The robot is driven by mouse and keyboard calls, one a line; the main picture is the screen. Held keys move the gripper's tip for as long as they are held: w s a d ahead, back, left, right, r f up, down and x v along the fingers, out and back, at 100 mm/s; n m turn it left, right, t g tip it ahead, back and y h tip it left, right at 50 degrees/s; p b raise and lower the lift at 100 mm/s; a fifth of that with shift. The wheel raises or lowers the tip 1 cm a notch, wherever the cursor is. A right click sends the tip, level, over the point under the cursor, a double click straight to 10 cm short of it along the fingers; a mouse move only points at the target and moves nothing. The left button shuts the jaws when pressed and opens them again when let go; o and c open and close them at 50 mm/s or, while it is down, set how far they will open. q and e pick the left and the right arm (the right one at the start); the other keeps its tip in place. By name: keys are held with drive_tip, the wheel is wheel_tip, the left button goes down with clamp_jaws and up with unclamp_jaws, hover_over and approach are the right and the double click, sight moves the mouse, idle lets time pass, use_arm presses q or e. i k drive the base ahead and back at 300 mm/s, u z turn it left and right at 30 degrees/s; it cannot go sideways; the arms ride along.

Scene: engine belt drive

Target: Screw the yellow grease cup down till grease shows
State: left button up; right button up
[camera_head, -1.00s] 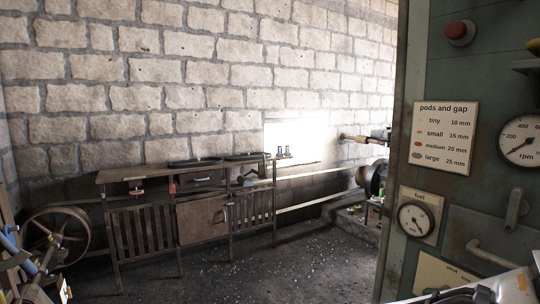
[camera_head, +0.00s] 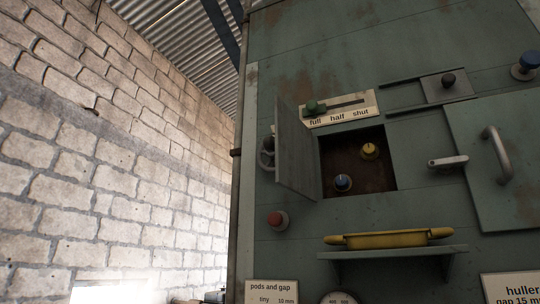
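A small yellow-topped cup (camera_head: 370,150), which looks like the yellow grease cup, sits inside a dark square recess (camera_head: 380,183) in the green machine panel. A blue-topped cup (camera_head: 343,182) sits lower left of it in the same recess. The recess's grey door (camera_head: 298,152) stands swung open to the left. I cannot see any grease around the yellow cup. Neither of my grippers is in view.
A green-knobbed slider (camera_head: 335,108) marked full, half, shut is above. A red button (camera_head: 277,220), a small lever (camera_head: 448,162) and a handled door (camera_head: 500,160) are nearby.

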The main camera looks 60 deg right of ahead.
sight(369, 151)
drive_tip(key=z, duration=0.05)
drive_tip(key=i, duration=1.6)
drive_tip(key=z, duration=3.1)
